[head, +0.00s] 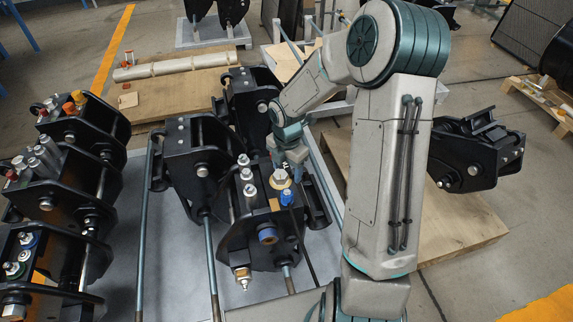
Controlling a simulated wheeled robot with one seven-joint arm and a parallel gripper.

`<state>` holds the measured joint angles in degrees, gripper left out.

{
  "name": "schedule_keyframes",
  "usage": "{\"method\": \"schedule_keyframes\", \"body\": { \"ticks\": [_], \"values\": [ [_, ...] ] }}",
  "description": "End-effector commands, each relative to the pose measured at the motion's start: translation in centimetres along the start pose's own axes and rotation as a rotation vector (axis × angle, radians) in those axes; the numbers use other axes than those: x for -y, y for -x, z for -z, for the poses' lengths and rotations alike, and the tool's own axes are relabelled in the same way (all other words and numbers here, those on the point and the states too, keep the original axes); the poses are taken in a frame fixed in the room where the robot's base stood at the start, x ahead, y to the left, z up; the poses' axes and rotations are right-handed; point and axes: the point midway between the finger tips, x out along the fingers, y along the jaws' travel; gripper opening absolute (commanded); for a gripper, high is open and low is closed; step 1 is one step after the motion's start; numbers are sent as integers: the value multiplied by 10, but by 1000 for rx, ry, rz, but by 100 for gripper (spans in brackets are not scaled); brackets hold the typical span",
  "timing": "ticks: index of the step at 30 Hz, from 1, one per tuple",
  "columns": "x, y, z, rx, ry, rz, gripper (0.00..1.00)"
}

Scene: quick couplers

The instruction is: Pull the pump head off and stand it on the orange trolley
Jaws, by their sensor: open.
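My gripper (294,164) is open, low over a black coupler block (258,232) in the middle of the view. Just below and left of it is a silver hexagonal fitting on a brass-coloured ring (281,178). A blue-capped fitting (287,198) stands close beside that. I cannot tell for sure which of these parts is the pump head, nor whether the fingers touch or surround one. An orange surface (547,309) shows only in part at the bottom right corner; it may be the orange trolley.
Several silver fittings (248,186) stand upright close to my gripper. More black couplers with fittings (75,190) crowd the left. A black coupler (474,150) lies on a wooden pallet (462,215) to the right. Grey floor (500,278) is clear between the pallet and the orange surface.

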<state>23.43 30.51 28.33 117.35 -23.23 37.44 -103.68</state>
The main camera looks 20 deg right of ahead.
Motion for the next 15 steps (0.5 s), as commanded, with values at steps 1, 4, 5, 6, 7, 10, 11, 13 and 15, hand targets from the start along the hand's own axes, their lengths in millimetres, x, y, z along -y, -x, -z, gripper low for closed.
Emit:
{"method": "schedule_keyframes", "body": {
  "ticks": [1, 4, 5, 6, 7, 10, 11, 13, 15],
  "values": [
    [1, -8, 1, -3, 2, 4, 63],
    [1, -26, 2, -4, 1, 6, 63],
    [1, -32, 2, -3, 1, 5, 63],
    [1, -41, 2, -5, 1, 6, 63],
    [1, -46, 2, -4, 1, 5, 63],
    [1, -66, 2, -4, 0, 6, 63],
    [1, -72, 2, -4, 0, 6, 63],
    [1, -85, 2, -3, -1, 6, 63],
    [1, -97, 2, -3, -1, 6, 63]
  ]
}}
